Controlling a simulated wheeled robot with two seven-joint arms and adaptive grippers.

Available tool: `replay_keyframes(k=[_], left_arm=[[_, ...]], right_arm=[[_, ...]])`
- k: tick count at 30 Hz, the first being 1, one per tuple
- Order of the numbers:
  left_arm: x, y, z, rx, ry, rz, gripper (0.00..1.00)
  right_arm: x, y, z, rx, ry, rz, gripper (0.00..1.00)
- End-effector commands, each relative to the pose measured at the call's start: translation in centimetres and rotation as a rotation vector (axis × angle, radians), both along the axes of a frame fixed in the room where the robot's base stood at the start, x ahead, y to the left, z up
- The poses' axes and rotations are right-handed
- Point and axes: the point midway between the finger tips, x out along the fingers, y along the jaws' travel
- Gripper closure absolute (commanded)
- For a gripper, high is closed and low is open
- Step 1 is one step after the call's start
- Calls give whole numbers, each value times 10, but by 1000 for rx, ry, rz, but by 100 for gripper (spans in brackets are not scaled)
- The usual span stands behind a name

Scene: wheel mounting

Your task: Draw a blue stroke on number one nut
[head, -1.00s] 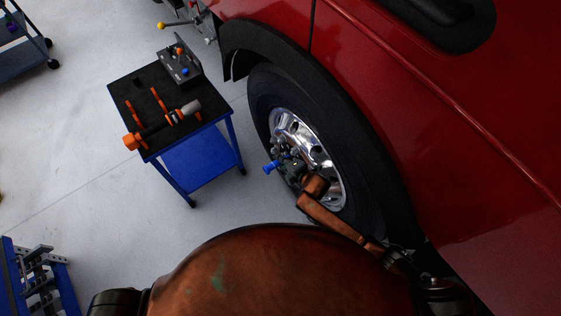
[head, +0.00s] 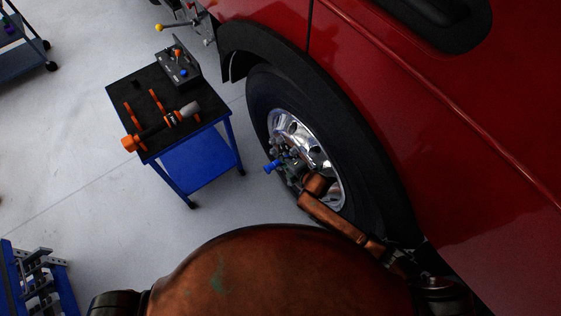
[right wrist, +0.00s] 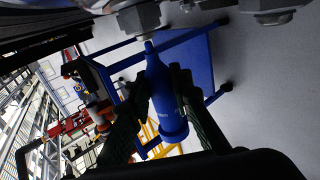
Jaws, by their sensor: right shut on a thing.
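My right gripper (head: 287,172) is at the truck's front wheel, in front of the chrome hub (head: 313,147). It is shut on a blue marker (head: 272,166). In the right wrist view the marker (right wrist: 163,95) stands between the two dark fingers (right wrist: 155,110), its narrow tip pointing up toward the wheel nuts. One nut (right wrist: 139,18) is just above the tip; I cannot tell whether they touch. Another nut (right wrist: 272,13) is at the upper right. I cannot read nut numbers or see a blue stroke. My left gripper is not in view.
The tire (head: 262,95) and red truck body (head: 400,130) bound the right side. Open floor lies left of the cart.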

Motion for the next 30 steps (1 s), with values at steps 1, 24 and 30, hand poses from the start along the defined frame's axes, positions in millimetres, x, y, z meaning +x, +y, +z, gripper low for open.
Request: replay_keyframes(k=[1, 24, 30], left_arm=[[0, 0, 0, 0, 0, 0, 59], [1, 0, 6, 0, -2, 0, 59], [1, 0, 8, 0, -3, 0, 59]], right_arm=[[1, -1, 0, 0, -1, 1, 100], [-2, -3, 0, -1, 1, 0, 100], [-2, -4, 0, 0, 0, 0, 100]])
